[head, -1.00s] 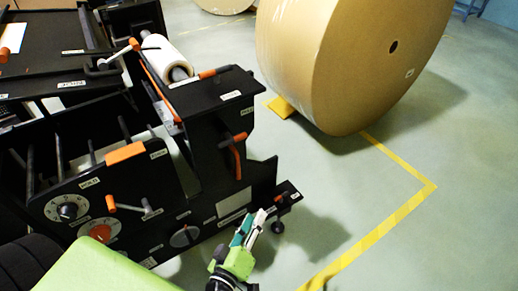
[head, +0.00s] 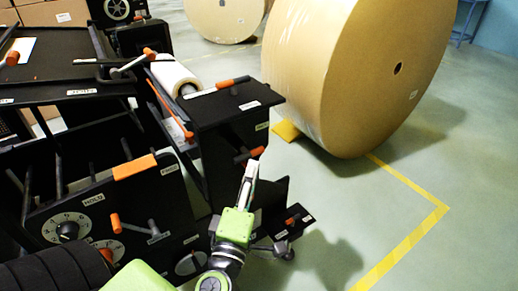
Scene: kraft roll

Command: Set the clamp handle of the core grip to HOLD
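An orange-gripped lever (head: 248,155) is on the right side of the black machine's upright column, below a small white label (head: 262,127). Its lower part is hidden behind my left gripper. My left gripper (head: 251,168) points up, with its fingertips at or just in front of this lever; I cannot tell whether they touch it. The fingers look close together, but whether they are shut on anything is unclear. My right gripper is not in view.
Other orange-gripped levers (head: 133,224) and a dial (head: 67,229) are on the machine's front panel. A white roll (head: 172,76) lies in the machine. A large kraft roll (head: 345,75) stands behind right. Floor right of the machine is clear, with a yellow line (head: 410,240).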

